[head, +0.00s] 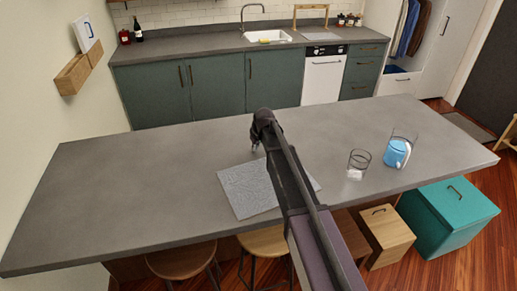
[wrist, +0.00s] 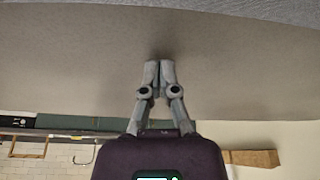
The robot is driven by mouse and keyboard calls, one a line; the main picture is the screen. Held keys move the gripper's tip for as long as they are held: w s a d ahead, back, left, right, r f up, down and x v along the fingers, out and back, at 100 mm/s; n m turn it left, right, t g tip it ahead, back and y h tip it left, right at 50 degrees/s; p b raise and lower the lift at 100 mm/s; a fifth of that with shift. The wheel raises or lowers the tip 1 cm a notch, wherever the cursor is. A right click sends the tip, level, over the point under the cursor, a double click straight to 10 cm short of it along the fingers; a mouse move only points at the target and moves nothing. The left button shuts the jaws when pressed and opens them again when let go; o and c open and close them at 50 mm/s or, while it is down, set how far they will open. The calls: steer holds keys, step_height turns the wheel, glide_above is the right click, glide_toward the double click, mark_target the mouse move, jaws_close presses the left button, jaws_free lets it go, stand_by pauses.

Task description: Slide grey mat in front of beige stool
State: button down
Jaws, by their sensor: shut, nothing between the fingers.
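The grey mat (head: 243,190) lies flat on the grey counter, partly covered by my arm in the head view. Its edge also shows along the top of the wrist view (wrist: 250,6). A light wooden stool (head: 262,241), the most beige one, stands at the near side of the counter, just below the mat in the picture; its right part is hidden by my arm. My gripper (head: 255,148) is just beyond the mat's far edge, over or on the counter. In the wrist view its fingers (wrist: 159,65) are together and empty. Whether they touch the counter is unclear.
A browner stool (head: 182,260) stands to the left. A clear glass (head: 358,162) and a blue-filled jug (head: 398,151) stand on the counter (head: 120,190) to the right. The counter left of the mat is clear. A wooden box (head: 387,232) and teal bin (head: 450,215) stand right.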

mark_target(264, 160)
steer(key=s, duration=0.1)
steer(key=s+d, duration=0.1)
steer(key=shift+s+d, duration=0.6)
steer(key=shift+s+d, duration=0.5)
steer(key=shift+s, duration=0.25)
steer(key=shift+s+d, duration=0.5)
steer(key=shift+s, duration=0.25)
steer(key=shift+w, duration=0.1)
